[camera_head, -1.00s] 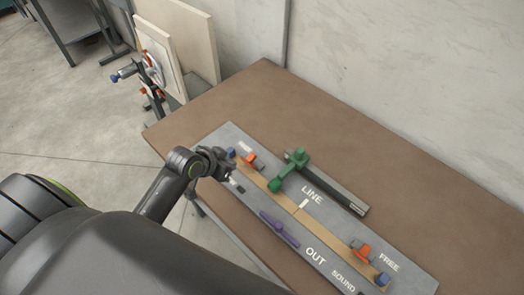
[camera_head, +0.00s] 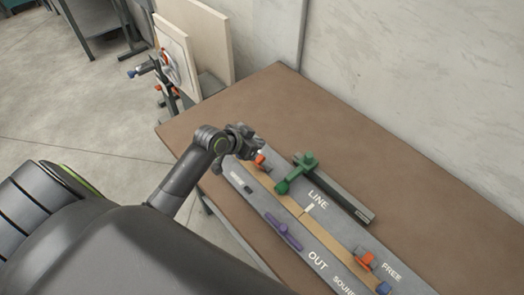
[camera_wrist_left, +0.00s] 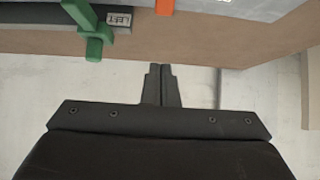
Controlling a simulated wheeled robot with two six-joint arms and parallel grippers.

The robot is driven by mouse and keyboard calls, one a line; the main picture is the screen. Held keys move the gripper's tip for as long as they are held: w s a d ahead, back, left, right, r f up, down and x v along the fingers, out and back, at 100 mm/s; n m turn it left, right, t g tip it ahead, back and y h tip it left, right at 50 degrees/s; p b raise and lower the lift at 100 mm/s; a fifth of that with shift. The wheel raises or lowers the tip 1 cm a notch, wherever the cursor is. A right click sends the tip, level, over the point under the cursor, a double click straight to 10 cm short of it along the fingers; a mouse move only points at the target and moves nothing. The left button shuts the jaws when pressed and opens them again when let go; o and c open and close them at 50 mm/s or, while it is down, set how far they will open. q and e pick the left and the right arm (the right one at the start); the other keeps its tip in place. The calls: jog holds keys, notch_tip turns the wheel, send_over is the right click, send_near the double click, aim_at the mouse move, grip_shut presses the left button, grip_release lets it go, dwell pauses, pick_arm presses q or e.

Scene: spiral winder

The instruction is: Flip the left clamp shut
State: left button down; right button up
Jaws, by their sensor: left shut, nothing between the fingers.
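A small orange clamp part (camera_head: 262,161) sits at the left end of the board; an orange edge (camera_wrist_left: 165,6) shows at the top of the left wrist view. A green lever piece (camera_head: 300,166) with a round knob stands to its right. In the left wrist view the green piece (camera_wrist_left: 92,32) crosses a dark bar labelled LEFT (camera_wrist_left: 119,18). My left gripper (camera_head: 254,145) is at the board's left end, beside the orange part and partly covering it. Its fingers (camera_wrist_left: 161,70) are together with nothing between them; contact cannot be told. My right gripper is out of view.
The grey board (camera_head: 240,176) lies on a brown table (camera_head: 290,105). It carries a wooden strip (camera_head: 322,235), a purple handle (camera_head: 283,231) and another orange clamp (camera_head: 364,260) with a blue end (camera_head: 383,288).

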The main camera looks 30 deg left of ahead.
aim_at(261, 161)
pick_arm(q)
jog(key=p+x, duration=0.1)
jog(key=x, duration=0.6)
jog(key=shift+w, duration=0.1)
jog(key=s, duration=0.1)
jog(key=s+a+f+p, duration=0.1)
jog(key=s, duration=0.1)
jog(key=shift+f+p, duration=0.3)
jog(key=shift+s+a+f, duration=0.1)
jog(key=shift+s+f, duration=0.05)
jog(key=shift+s, duration=0.15)
jog(key=shift+w+f, duration=0.1)
jog(key=shift+w, duration=0.05)
